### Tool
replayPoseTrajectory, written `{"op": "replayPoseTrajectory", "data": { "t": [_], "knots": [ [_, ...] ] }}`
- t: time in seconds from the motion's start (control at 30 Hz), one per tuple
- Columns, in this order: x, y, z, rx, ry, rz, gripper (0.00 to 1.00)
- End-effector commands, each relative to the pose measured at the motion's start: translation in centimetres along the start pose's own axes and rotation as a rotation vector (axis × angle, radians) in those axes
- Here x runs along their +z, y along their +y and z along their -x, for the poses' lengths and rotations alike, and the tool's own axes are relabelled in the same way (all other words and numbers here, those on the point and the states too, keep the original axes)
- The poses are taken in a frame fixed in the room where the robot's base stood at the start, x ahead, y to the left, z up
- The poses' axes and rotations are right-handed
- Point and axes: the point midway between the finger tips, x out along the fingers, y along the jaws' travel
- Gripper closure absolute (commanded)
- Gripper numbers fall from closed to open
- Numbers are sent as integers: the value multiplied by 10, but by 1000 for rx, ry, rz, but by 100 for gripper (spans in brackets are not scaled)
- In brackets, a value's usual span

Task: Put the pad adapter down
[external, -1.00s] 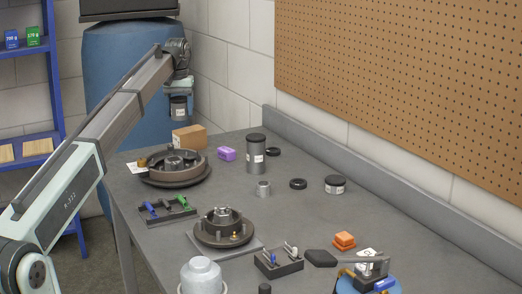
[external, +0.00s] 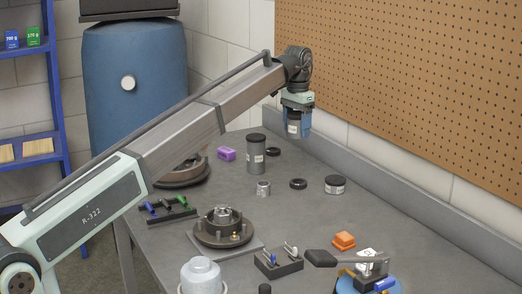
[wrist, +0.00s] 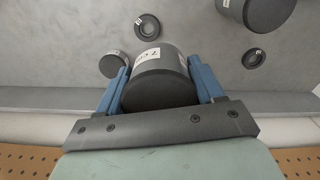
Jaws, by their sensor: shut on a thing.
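The pad adapter appears to be the dark cylinder with a white label (external: 293,128) in my gripper (external: 297,130). My gripper is shut on it, with a blue finger on either side, high above the back of the grey table (external: 320,222). In the wrist view the cylinder (wrist: 160,78) sits between the two blue fingers of my gripper (wrist: 163,85), with its dark end facing the camera. The table surface shows beyond it, apart from the cylinder.
A hub on a plate (external: 223,227) is in front. The pegboard (external: 420,80) and the table's raised back edge (external: 400,190) are close behind. Bare table lies right of centre.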

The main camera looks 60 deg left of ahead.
Motion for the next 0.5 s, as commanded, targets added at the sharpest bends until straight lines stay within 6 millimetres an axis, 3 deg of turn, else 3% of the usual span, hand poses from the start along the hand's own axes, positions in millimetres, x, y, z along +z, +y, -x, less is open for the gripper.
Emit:
{"op": "replayPoseTrajectory", "data": {
  "t": [0.03,0.3,0.5],
  "knots": [
    [-6,23,1,0,1,-42,88],
    [-21,135,0,0,1,-262,88],
    [-23,203,0,1,1,-397,88]
  ]
}}
